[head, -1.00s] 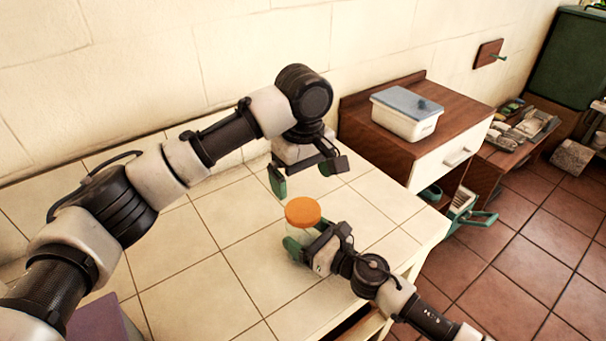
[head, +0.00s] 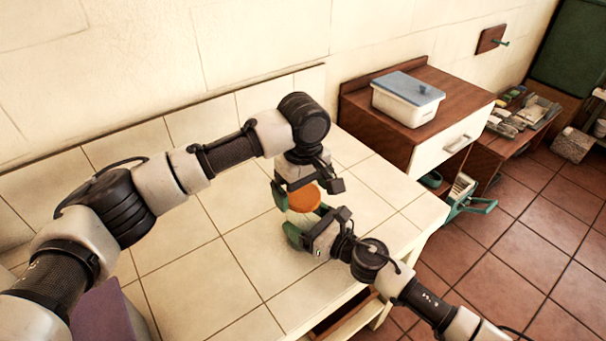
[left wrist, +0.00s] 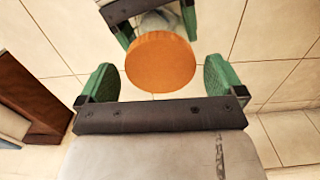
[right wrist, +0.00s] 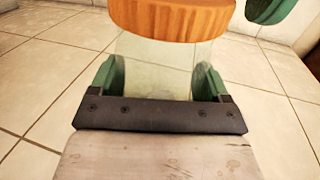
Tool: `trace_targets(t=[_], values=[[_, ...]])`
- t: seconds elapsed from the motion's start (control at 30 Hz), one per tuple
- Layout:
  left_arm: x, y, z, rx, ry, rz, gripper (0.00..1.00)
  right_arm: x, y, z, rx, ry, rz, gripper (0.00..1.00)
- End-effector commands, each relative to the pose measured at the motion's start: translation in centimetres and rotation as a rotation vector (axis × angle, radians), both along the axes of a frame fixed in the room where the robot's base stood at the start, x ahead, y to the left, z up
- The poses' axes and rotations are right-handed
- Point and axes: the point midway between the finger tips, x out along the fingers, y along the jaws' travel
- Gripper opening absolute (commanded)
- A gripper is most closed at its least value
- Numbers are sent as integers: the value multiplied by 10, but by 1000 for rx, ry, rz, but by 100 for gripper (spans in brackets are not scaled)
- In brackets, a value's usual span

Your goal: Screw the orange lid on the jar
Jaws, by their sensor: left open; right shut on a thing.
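The orange lid (head: 304,198) sits on top of the clear jar (right wrist: 155,66), which stands upright on the tiled counter. Whether the lid is threaded on cannot be told. My right gripper (right wrist: 153,80) is shut on the jar's body from the side, below the lid. My left gripper (left wrist: 162,84) is open and points down over the lid. In the left wrist view the lid (left wrist: 160,62) lies between its green fingers, slightly beyond their line, with a gap on each side. In the right wrist view the lid (right wrist: 172,18) is cut off by the top edge.
The tiled counter (head: 200,262) is clear around the jar. A white box with a blue lid (head: 407,98) stands on a wooden cabinet (head: 362,112) at the right. A purple block (head: 108,312) is at the lower left.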

Motion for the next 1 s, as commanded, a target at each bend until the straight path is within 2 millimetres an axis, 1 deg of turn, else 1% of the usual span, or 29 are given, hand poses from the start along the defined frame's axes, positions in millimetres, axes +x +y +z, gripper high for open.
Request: trace_targets(t=[0.1,0.37,0.4,0.47,0.7,0.87,0.97,1.0], values=[[0,0,-6,1,0,0,97,0,0,-1,0,3,0,11],[0,0,-7,0,0,0,97,0,0,-1,0,3,0,11],[0,0,-7,0,0,0,94,0,0,-1,0,3,0,11],[0,0,-7,0,0,0,85,0,0,-1,0,3,0,11],[0,0,-6,0,0,0,48,0,0,-1,0,3,0,11],[0,0,-6,0,0,-21,47,0,0,-1,0,3,0,11],[0,0,-7,-1,2,-120,47,0,0,-1,0,3,0,11],[0,0,-7,-2,3,-185,47,0,0,-1,0,3,0,11]])
